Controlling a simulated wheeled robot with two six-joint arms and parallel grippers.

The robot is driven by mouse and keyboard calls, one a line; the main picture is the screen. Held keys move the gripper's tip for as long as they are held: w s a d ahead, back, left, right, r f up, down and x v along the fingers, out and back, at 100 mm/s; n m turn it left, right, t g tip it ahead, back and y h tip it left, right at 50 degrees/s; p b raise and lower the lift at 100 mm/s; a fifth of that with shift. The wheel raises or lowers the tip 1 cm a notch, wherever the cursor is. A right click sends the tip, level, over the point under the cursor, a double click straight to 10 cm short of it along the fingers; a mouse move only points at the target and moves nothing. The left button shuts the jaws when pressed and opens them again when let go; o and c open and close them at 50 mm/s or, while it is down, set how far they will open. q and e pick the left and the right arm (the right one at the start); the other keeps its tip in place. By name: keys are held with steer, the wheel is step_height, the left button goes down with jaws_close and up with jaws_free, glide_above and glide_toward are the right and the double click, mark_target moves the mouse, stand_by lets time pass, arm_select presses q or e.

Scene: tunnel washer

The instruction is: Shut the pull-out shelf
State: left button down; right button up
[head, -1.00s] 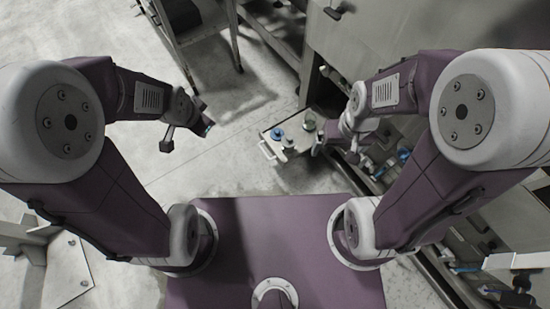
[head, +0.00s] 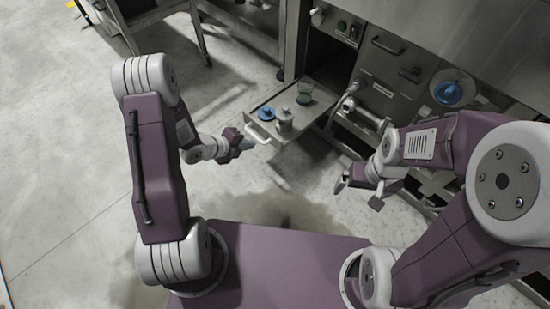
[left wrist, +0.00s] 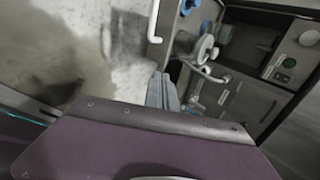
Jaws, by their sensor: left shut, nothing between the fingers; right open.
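The pull-out shelf (head: 318,102) stands out from the steel machine's front in the head view, with a pale bar handle (head: 258,133) on its near end. A blue item (head: 267,114), a metal canister (head: 285,121) and a greenish glass jar (head: 305,91) stand on it. My left gripper (head: 247,145) is shut and empty, close to the handle; I cannot tell whether they touch. Its closed fingers (left wrist: 162,92) show in the left wrist view, below the white handle (left wrist: 153,22). My right gripper (head: 359,193) is open and empty, right of the shelf and nearer me.
The machine's front (head: 385,75) has further handles and a round blue fitting (head: 450,92). Pipework (head: 352,108) sits right of the shelf. A metal cart (head: 160,15) stands at the back left. The floor (head: 60,150) at left is clear.

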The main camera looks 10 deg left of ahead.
arm_select(q)
steer(key=shift+a+f, duration=0.15)
steer(key=shift+f, duration=0.35)
steer(key=shift+a+f, duration=0.15)
steer(key=shift+f, duration=0.35)
arm_select(e)
steer(key=shift+f, duration=0.8)
arm_select(q)
steer(key=b, duration=0.7)
glide_toward(276, 140)
steer(key=x, duration=0.5)
steer(key=shift+s+f, duration=0.15)
steer(key=shift+f, duration=0.45)
steer(key=shift+w+d+r, duration=0.1)
steer(key=shift+w+d, duration=0.1)
steer(key=shift+w, duration=0.15)
arm_select(e)
step_height(276, 140, down, 7)
arm_select(q)
steer(key=shift+w+r, duration=0.1)
